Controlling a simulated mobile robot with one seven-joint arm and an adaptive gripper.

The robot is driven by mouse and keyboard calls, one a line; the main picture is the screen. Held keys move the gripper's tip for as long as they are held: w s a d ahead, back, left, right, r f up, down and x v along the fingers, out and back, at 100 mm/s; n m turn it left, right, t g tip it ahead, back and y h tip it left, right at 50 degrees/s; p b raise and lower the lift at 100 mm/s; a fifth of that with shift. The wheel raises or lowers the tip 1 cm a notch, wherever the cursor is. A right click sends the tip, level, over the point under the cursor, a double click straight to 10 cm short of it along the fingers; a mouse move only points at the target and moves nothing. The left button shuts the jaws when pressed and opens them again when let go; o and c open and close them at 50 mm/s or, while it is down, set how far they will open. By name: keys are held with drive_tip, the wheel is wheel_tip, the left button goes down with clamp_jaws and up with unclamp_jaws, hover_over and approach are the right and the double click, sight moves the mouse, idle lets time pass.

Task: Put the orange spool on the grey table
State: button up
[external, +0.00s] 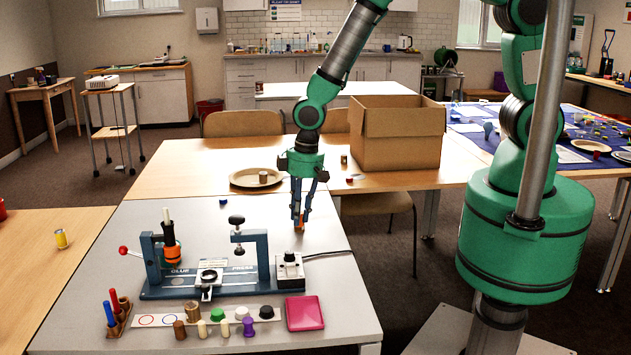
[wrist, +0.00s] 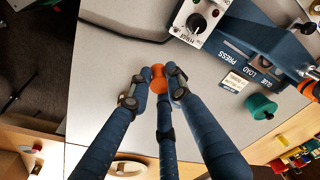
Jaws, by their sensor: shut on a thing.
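The small orange spool (wrist: 157,81) is held between the fingertips of my gripper (wrist: 158,86) in the wrist view. In the external view my gripper (external: 300,222) points straight down over the back right part of the grey table (external: 325,250), and the orange spool (external: 301,228) shows at its fingertips. The fingers are shut on the spool and partly hide it. The grey tabletop (wrist: 112,62) lies below it in the wrist view. I cannot tell whether the spool touches the surface.
A blue glue press (external: 210,283) stands in front of my gripper, with a control box (external: 289,270) and cable. A small dark spool (external: 223,202) lies to the left. Behind are a plate (external: 256,179) and a cardboard box (external: 397,137) on wooden tables. Grey surface around my fingertips is clear.

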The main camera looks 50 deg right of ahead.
drive_tip(key=s+a+n, duration=0.2)
drive_tip(key=s+a, duration=0.5)
drive_tip(key=s, duration=0.5)
drive_tip(key=s+a+n, duration=0.2)
drive_tip(key=s+a, duration=0.5)
drive_tip(key=s, duration=0.4)
drive_tip(key=shift+g, duration=0.3)
drive_tip(key=shift+s+a+f+p, duration=0.1)
drive_tip(key=shift+s+f+p, duration=0.1)
drive_tip(key=shift+f, duration=1.1)
drive_tip(key=shift+s+a+f+p, duration=0.1)
drive_tip(key=shift+f+p, duration=0.05)
drive_tip(key=shift+f, duration=1.1)
drive_tip(key=shift+w, duration=0.1)
drive_tip(key=w+a, duration=0.2)
drive_tip(key=a, duration=0.2)
drive_tip(key=w+a+f+b, duration=0.1)
drive_tip(key=w+a, duration=0.2)
drive_tip(key=a, duration=0.2)
drive_tip(key=w+a+b, duration=0.1)
drive_tip(key=w+a, duration=0.2)
drive_tip(key=a, duration=0.1)
drive_tip(key=shift+w+a+f, duration=0.15)
drive_tip(key=shift+a+f, duration=0.05)
drive_tip(key=shift+a, duration=0.15)
drive_tip(key=shift+f+b, duration=0.5)
drive_tip(key=shift+f, duration=1.3)
